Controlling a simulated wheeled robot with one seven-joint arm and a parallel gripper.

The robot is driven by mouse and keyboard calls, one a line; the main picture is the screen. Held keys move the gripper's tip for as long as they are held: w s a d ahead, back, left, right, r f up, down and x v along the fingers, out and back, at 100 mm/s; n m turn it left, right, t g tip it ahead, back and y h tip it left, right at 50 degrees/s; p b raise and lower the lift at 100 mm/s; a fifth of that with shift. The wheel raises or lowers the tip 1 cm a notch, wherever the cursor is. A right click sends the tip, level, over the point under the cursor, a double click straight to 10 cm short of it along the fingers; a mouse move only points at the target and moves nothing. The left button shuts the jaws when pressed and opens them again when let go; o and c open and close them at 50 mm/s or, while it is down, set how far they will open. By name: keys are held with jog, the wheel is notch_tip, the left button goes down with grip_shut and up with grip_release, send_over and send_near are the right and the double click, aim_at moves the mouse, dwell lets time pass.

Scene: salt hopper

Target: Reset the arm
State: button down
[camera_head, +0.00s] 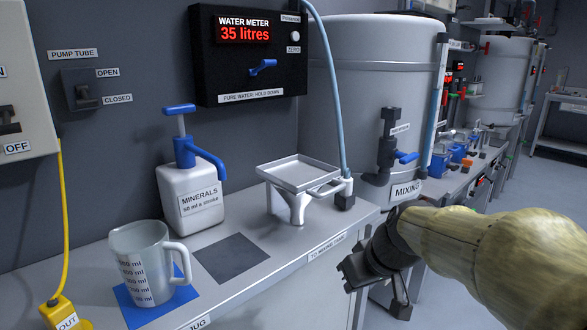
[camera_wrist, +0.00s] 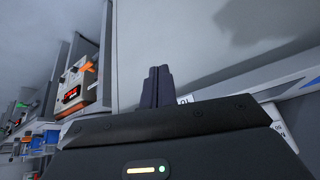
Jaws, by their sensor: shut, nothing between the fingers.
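My arm reaches in from the right in the head view. My gripper (camera_head: 400,303) hangs at its end, in front of the bench's front edge and below the mixing tank's label. In the wrist view my gripper (camera_wrist: 157,72) shows its two dark fingers pressed together, with nothing between them. It is apart from the jug, the pump bottle and the tray stand. My forearm hides part of the bench on the right.
A measuring jug (camera_head: 142,262) stands on a blue mat. Beside it are a minerals pump bottle (camera_head: 190,195) and a metal tray stand (camera_head: 298,173). A water meter (camera_head: 248,55) reads 35 litres. A mixing tank (camera_head: 360,90) stands behind. Floor (camera_head: 540,190) is clear at right.

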jog(key=s+d+f+m+g+h, duration=0.1)
jog(key=s+f+m, duration=0.1)
jog(key=s+f, duration=0.45)
jog(key=s+d+f+m+g+h, duration=0.1)
jog(key=s+f+m+h, duration=0.15)
jog(key=f, duration=0.65)
notch_tip(320, 180, up, 32)
jog(key=p, duration=3.2)
jog(key=shift+d+y+p, duration=0.25)
jog(key=shift+y+p, duration=0.05)
jog(key=shift+y, duration=0.05)
jog(key=shift+s+r, duration=0.1)
